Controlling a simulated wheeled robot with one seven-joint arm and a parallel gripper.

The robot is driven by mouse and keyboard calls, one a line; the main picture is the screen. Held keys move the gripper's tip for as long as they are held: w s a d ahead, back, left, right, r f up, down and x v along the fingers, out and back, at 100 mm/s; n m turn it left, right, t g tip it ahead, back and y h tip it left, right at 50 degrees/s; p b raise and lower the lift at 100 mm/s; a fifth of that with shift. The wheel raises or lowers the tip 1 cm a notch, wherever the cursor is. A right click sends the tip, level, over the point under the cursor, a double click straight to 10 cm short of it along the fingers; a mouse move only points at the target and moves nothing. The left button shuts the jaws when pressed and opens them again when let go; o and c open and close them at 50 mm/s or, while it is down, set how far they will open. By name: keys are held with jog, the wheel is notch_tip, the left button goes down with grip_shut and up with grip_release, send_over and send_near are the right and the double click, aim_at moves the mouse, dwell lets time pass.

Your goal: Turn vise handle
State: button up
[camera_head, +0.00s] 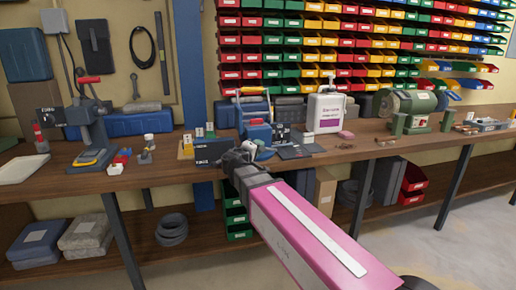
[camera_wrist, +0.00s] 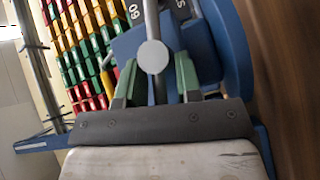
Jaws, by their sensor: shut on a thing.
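The blue vise (camera_head: 257,133) stands at the front edge of the workbench, and its blue body (camera_wrist: 232,45) fills the upper right of the wrist view. The metal vise handle (camera_wrist: 152,56) shows a round end at the upper middle of the wrist view. My gripper (camera_wrist: 158,88) has its two green fingers on either side of the handle bar and is shut on it. In the head view, my gripper (camera_head: 238,162) is just in front of the vise, at the bench edge. The exact finger contact is partly hidden there.
The wooden workbench (camera_head: 370,147) carries a white bottle (camera_head: 326,110) behind the vise and a green bench grinder (camera_head: 408,107) to the right. A drill-press-like tool (camera_head: 92,120) stands at left. Rows of coloured bins (camera_head: 340,42) line the wall.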

jog(key=shift+w+a+f+n+t+h, duration=0.15)
jog(key=shift+n+t+h, duration=0.25)
jog(key=shift+n+t, duration=0.35)
jog(key=o, duration=0.9)
jog(key=v, duration=1.1)
jog(key=shift+f, duration=0.1)
